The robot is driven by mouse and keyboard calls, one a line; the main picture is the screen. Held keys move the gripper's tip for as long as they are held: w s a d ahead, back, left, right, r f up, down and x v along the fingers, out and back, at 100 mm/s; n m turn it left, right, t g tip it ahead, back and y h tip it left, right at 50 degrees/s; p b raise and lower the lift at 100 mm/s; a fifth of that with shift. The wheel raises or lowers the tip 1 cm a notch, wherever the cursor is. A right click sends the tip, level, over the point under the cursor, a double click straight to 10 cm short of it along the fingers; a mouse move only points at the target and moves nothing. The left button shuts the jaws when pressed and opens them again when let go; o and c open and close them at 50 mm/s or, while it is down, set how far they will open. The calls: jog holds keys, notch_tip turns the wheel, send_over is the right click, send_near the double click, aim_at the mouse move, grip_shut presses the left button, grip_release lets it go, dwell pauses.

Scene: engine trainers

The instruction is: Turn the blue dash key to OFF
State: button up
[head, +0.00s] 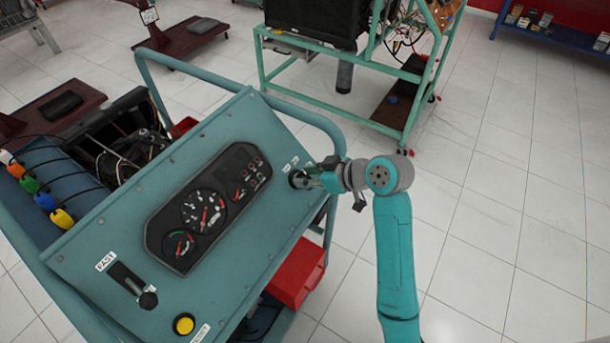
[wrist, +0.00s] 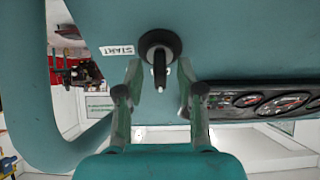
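The teal-blue dash panel (head: 235,118) slopes in the middle of the head view. The dash key (wrist: 160,72) looks dark and sits in a round black switch (wrist: 158,45) on that panel. In the wrist view its grip points down the picture, away from the small START label (wrist: 116,50) at upper left. My gripper (wrist: 160,80) is open, with one finger on each side of the key and a visible gap to both. In the head view my gripper (head: 312,179) is at the switch near the panel's right edge and hides most of the key.
The black gauge cluster (head: 208,206) is left of the key. A lever (head: 133,284) and a yellow button (head: 184,324) sit lower on the panel. A tubular frame rail (head: 290,108) runs behind the panel's edge. Tiled floor (head: 510,210) is clear at right.

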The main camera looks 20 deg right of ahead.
jog(key=v, duration=1.1)
jog(key=s+a+f+m+t+h, duration=0.2)
jog(key=s+f+m+h, duration=0.15)
jog(key=s+f, duration=0.4)
jog(key=s+a+f+m+t+h, duration=0.1)
jog(key=s+a+f+m+h, duration=0.15)
jog(key=s+f+m, duration=0.5)
jog(key=s+r+n+t, duration=0.1)
jog(key=s+r, duration=0.1)
jog(key=s, duration=0.8)
jog(key=s+a+r+n+t, duration=0.1)
jog(key=s+r+n+t, duration=0.1)
jog(key=s, duration=0.8)
jog(key=shift+r+n, duration=0.3)
jog(key=shift+r, duration=0.5)
jog(key=shift+s+a, duration=0.15)
